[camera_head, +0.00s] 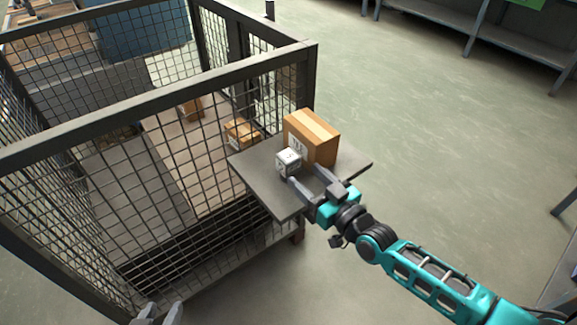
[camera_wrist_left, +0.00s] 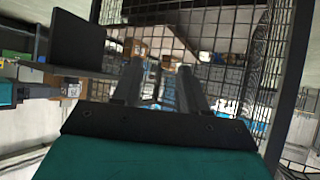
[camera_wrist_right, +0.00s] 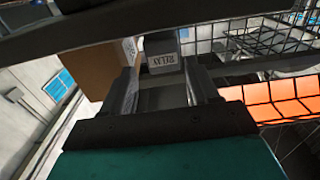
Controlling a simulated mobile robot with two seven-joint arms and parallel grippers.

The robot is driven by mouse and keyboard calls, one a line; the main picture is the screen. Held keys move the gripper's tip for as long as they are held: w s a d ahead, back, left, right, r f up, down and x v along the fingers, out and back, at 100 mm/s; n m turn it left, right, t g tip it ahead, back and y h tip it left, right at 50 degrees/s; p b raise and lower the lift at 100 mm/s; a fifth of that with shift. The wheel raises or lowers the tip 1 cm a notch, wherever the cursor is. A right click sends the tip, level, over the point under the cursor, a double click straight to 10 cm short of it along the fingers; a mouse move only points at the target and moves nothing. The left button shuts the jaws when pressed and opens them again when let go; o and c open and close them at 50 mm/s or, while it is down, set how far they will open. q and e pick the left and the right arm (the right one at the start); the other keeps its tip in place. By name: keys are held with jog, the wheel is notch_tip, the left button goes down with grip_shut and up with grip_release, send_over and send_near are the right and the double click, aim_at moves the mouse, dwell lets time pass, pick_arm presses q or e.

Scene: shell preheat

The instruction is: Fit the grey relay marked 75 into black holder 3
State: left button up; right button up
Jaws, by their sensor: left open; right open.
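A small grey cube-shaped relay (camera_head: 289,161) sits on a dark shelf plate (camera_head: 258,181) fixed at the cage's side. Contact is not visible. My left gripper (camera_head: 160,314) is open at the bottom edge of the head view, empty, facing the mesh in the left wrist view (camera_wrist_left: 159,72). I cannot identify black holder 3 in any view.
A brown cardboard box (camera_head: 313,138) stands on the plate right beside the relay. A black mesh cage (camera_head: 160,95) fills the left, with small boxes (camera_head: 241,132) inside. A bench (camera_head: 480,30) stands at the back right. The floor (camera_head: 440,150) between is clear.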

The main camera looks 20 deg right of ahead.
aim_at(294, 167)
jog(key=b+x, duration=0.1)
jog(key=x, duration=0.6)
jog(key=shift+w+a+f, duration=0.1)
jog(key=shift+a+f, duration=0.05)
jog(key=shift+a, duration=0.05)
jog(key=c, duration=0.9)
jog(key=shift+r, duration=0.2)
